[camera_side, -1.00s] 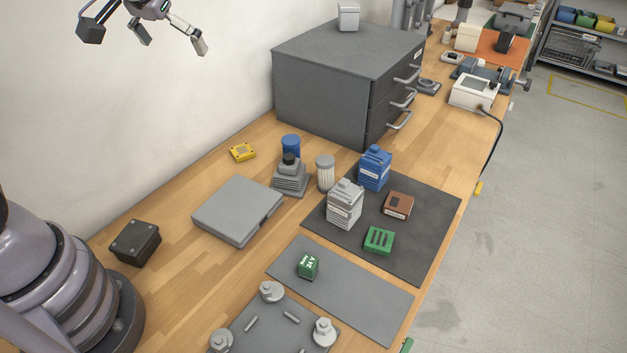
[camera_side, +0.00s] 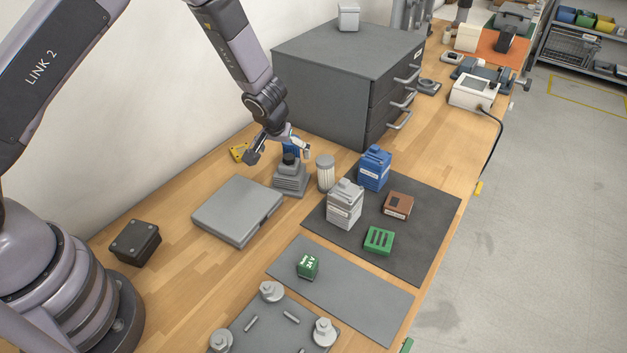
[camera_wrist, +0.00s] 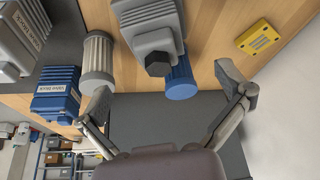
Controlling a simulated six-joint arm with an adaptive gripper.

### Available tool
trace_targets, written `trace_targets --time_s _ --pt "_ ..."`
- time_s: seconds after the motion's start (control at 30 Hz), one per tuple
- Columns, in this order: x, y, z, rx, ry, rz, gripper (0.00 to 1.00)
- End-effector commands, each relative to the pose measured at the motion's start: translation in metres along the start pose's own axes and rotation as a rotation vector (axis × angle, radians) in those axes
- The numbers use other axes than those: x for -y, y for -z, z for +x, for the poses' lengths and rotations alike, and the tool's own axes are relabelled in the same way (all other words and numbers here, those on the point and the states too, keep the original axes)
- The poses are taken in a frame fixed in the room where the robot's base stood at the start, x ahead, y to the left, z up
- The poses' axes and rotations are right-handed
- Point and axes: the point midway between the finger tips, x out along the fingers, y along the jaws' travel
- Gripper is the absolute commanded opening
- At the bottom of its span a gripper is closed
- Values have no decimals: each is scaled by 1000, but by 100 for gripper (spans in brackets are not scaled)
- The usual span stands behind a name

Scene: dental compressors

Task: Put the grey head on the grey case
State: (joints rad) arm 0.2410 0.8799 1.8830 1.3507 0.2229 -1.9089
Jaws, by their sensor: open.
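The grey finned head (camera_side: 290,182), with a stepped body and a black knob on top, stands upright on the wood bench. In the wrist view the head (camera_wrist: 152,20) lies ahead of the fingers. My gripper (camera_side: 280,154) is open and empty just above and behind the head; its fingers (camera_wrist: 165,84) are spread wide on either side of the knob's line in the wrist view. The grey case (camera_side: 344,207), a labelled block with a ribbed top, stands on the dark mat; part of it shows in the wrist view (camera_wrist: 22,32).
A blue cylinder (camera_wrist: 181,82) stands close behind the head, and a pale ribbed cylinder (camera_side: 325,173) beside it. A blue block (camera_side: 374,168) is by the grey case. A flat grey box (camera_side: 237,210) lies left; a drawer cabinet (camera_side: 320,85) rises behind.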

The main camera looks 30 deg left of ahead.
Motion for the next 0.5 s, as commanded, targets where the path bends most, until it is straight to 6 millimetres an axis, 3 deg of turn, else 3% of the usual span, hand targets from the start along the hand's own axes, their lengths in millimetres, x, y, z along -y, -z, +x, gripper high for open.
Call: trace_targets --time_s 0.27,0.5 --pt "-1 0 25 2 1 0 100" --pt "-3 3 60 2 2 0 100"
